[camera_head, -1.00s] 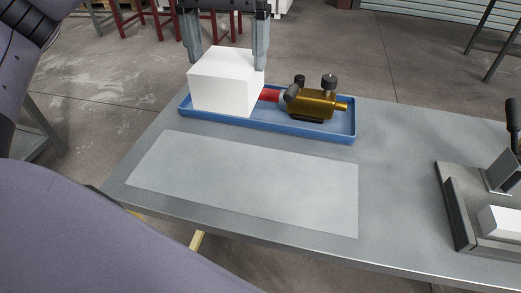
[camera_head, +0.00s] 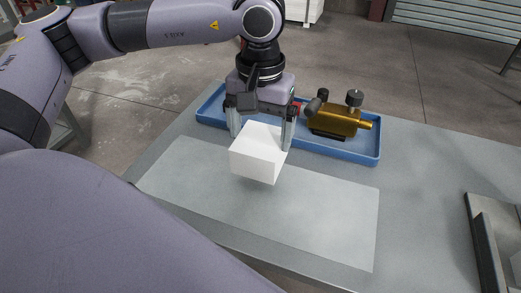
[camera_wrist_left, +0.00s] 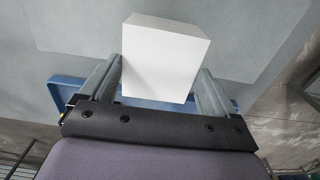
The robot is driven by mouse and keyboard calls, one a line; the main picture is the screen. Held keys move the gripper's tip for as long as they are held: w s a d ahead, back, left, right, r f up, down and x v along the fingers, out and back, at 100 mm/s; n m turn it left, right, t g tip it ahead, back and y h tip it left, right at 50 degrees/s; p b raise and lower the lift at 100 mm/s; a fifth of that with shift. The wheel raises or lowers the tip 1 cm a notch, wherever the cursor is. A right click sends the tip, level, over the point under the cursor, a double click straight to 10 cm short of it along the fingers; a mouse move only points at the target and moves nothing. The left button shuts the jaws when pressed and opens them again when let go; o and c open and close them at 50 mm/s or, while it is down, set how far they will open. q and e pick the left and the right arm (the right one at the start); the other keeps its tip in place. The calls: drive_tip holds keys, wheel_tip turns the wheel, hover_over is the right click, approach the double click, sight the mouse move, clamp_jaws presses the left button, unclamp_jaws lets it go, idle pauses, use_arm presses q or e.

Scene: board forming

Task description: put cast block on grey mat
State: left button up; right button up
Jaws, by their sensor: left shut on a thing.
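The cast block (camera_head: 258,155) is a plain white block. My left gripper (camera_head: 262,135) is shut on it from both sides, and the block also shows between the fingers in the left wrist view (camera_wrist_left: 160,58). In the head view the block appears over the upper middle part of the grey mat (camera_head: 320,215), a flat light-grey rectangle on the table. The block looks held above the mat; the exact gap is hard to tell. The left fingers (camera_wrist_left: 160,80) touch opposite faces of the block. My right gripper is not in view.
A blue tray (camera_head: 365,157) lies behind the mat, holding a brass-coloured device (camera_head: 335,121) with black knobs and a red part. A metal fixture (camera_head: 490,245) stands at the right of the grey table (camera_head: 425,190). The mat's right part is clear.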

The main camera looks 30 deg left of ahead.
sight(261, 139)
use_arm(q)
drive_tip(key=shift+f, duration=2.5)
drive_tip(key=shift+f+b, duration=0.2)
drive_tip(key=shift+b, duration=0.15)
drive_tip(key=o, duration=1.1)
drive_tip(key=shift+r, duration=0.15)
